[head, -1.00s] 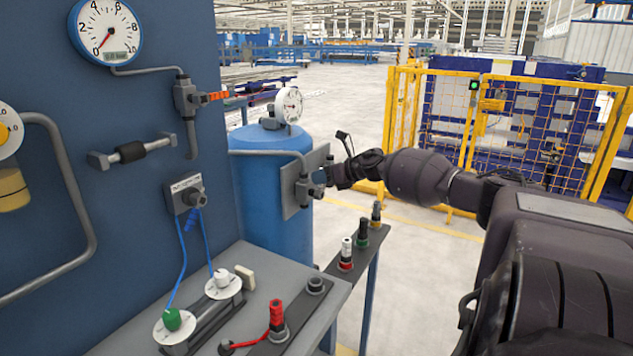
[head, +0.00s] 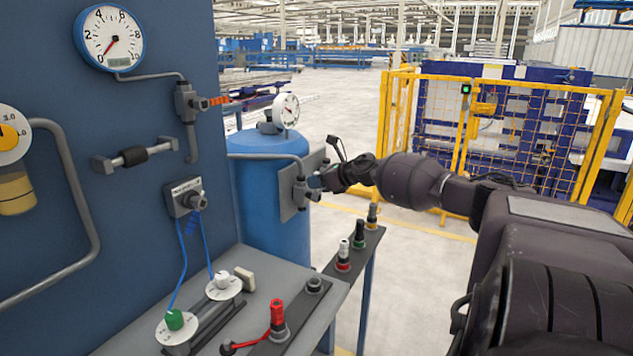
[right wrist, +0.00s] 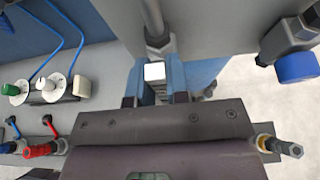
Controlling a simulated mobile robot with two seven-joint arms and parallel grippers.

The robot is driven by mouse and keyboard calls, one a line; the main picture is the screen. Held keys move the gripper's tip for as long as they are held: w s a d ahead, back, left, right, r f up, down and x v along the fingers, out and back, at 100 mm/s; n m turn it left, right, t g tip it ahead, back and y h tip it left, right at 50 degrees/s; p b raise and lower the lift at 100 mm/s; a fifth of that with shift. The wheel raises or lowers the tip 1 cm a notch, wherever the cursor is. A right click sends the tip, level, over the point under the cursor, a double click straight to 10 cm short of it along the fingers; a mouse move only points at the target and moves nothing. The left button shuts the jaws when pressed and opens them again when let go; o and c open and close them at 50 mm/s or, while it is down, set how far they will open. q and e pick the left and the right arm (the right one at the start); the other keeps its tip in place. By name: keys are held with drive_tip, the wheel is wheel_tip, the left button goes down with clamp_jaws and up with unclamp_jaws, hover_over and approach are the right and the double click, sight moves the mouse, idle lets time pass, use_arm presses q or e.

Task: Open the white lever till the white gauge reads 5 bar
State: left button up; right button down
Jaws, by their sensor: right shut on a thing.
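The white gauge (head: 286,112) has a white rim and stands on top of the blue tank. Its dial is too small to read. My right gripper (head: 320,180) is at the pipe valve on the grey plate beside the tank. In the right wrist view, my right gripper (right wrist: 155,84) is shut on the white lever, whose white end (right wrist: 154,72) shows between the blue fingers below a grey pipe fitting. The rest of the lever is hidden by the gripper. In the head view the lever is hidden too. My left gripper is not in view.
A blue-rimmed gauge (head: 108,38) with its needle near 0 and an orange lever (head: 218,101) are on the wall panel. A blue knob (right wrist: 297,66) shows right of my gripper. A narrow rail with several plugs (head: 343,255) stands in front of the tank.

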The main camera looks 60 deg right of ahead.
drive_tip(key=c, duration=1.1)
unclamp_jaws()
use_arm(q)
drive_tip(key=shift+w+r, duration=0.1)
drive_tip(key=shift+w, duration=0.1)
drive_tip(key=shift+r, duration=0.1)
use_arm(e)
drive_tip(key=shift+s, duration=0.1)
use_arm(q)
drive_tip(key=p, duration=0.1)
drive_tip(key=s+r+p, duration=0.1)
drive_tip(key=p, duration=0.1)
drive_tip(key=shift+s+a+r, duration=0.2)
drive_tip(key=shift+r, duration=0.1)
use_arm(e)
drive_tip(key=a+v, duration=0.1)
drive_tip(key=v, duration=0.9)
drive_tip(key=shift+s+d, duration=0.3)
drive_tip(key=shift+d, duration=0.15)
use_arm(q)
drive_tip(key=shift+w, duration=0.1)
use_arm(e)
drive_tip(key=shift+r, duration=0.1)
